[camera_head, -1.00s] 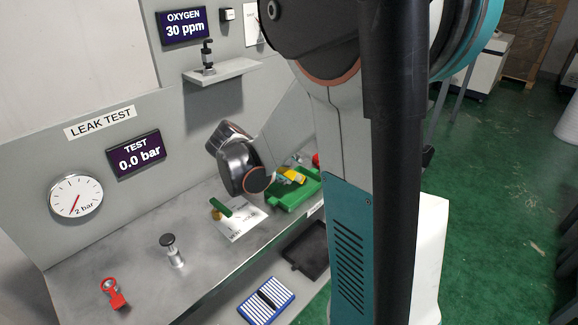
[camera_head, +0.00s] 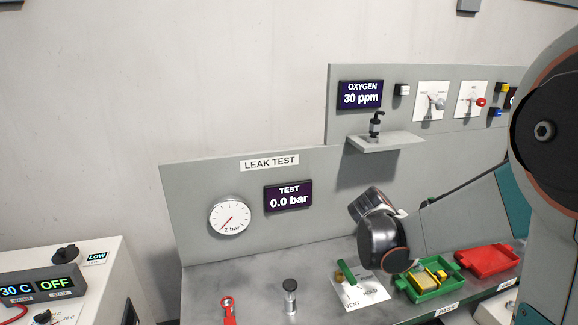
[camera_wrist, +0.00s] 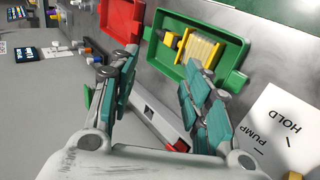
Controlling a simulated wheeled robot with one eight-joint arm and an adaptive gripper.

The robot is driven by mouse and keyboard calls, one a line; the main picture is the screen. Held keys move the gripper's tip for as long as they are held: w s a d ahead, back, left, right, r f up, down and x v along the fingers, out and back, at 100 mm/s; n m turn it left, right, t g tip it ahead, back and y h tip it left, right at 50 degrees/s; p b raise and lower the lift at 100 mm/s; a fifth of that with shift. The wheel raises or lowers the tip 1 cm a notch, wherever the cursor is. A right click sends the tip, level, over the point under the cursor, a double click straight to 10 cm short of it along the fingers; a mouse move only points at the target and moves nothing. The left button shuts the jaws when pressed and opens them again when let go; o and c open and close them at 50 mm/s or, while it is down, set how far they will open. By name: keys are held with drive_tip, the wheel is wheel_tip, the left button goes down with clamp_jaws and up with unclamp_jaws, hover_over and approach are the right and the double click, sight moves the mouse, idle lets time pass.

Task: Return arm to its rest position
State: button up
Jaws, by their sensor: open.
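My gripper (camera_wrist: 158,88) shows in the wrist view with its two teal and grey fingers spread apart and nothing held between them. Beyond the fingers lie a green tray (camera_wrist: 247,50) with yellow parts in it and a red tray (camera_wrist: 121,22). In the head view my arm reaches in from the right edge, and its dark wrist end hangs over the bench beside the green tray (camera_head: 427,294). The gripper fingers cannot be made out there. The red tray (camera_head: 487,262) lies to the right of the green one.
A valve plate with a green lever (camera_head: 346,275) and a black-topped fitting (camera_head: 290,296) stand on the bench. Behind is a grey panel with a gauge (camera_head: 229,217) and a shelf (camera_head: 386,142) bearing a small pump bottle. A white machine (camera_head: 98,262) stands at the left.

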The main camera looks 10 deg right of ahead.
drive_tip(key=s+a+r+t+y, duration=0.2)
drive_tip(key=s+a+y, duration=0.1)
drive_tip(key=a, duration=0.5)
drive_tip(key=s+a+r+t+y, duration=0.2)
drive_tip(key=s+a, duration=0.4)
drive_tip(key=a, duration=0.3)
drive_tip(key=s+a+r+m+t+y, duration=0.1)
drive_tip(key=s+a+y, duration=0.3)
drive_tip(key=a, duration=0.4)
drive_tip(key=shift+s+a+r+t, duration=0.2)
drive_tip(key=shift+s+r+t, duration=0.1)
drive_tip(key=shift+r+t, duration=0.25)
drive_tip(key=shift+f, duration=0.1)
